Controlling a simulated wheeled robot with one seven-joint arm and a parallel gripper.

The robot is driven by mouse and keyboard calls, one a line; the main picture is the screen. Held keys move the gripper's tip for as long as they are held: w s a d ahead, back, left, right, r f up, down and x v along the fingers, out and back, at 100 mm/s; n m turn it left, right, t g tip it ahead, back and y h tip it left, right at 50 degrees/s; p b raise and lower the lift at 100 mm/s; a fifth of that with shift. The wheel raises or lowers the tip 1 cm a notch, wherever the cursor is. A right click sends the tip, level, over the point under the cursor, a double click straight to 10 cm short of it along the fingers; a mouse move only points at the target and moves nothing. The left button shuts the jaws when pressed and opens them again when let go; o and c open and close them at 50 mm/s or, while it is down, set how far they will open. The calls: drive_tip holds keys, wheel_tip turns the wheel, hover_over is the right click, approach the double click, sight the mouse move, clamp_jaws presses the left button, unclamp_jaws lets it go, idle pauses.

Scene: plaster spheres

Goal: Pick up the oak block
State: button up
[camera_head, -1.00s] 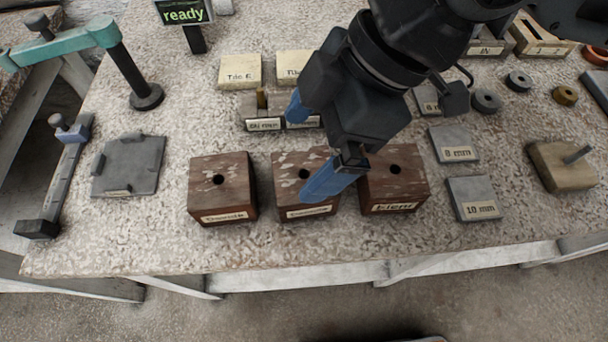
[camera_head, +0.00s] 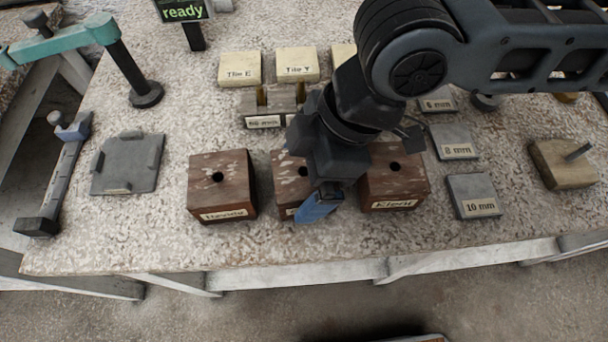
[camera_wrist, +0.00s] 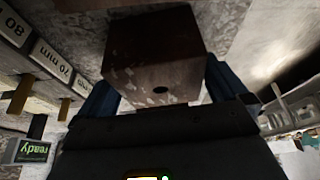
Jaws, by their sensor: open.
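Three brown wooden blocks, each with a dark hole in the top and a front label, stand in a row: left (camera_head: 221,184), middle (camera_head: 285,178) and right (camera_head: 398,180). No label clearly reads oak, and the middle one is mostly covered, so I cannot tell which is the oak block. My gripper (camera_head: 304,180) is over the middle block, pointing down, and hides much of it. In the wrist view my open gripper (camera_wrist: 160,92) has one blue finger on each side of a brown block (camera_wrist: 156,62). I cannot tell whether the fingers touch it.
The left and right blocks stand close beside my gripper. Behind are pale tiles (camera_head: 240,68) and a grey slotted holder (camera_head: 264,120). Grey plates (camera_head: 474,193) lie to the right, a grey tray (camera_head: 128,165) to the left. A "ready" sign (camera_head: 182,11) stands at the back.

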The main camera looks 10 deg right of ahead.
drive_tip(key=c, duration=1)
drive_tip(key=shift+r, duration=0.1)
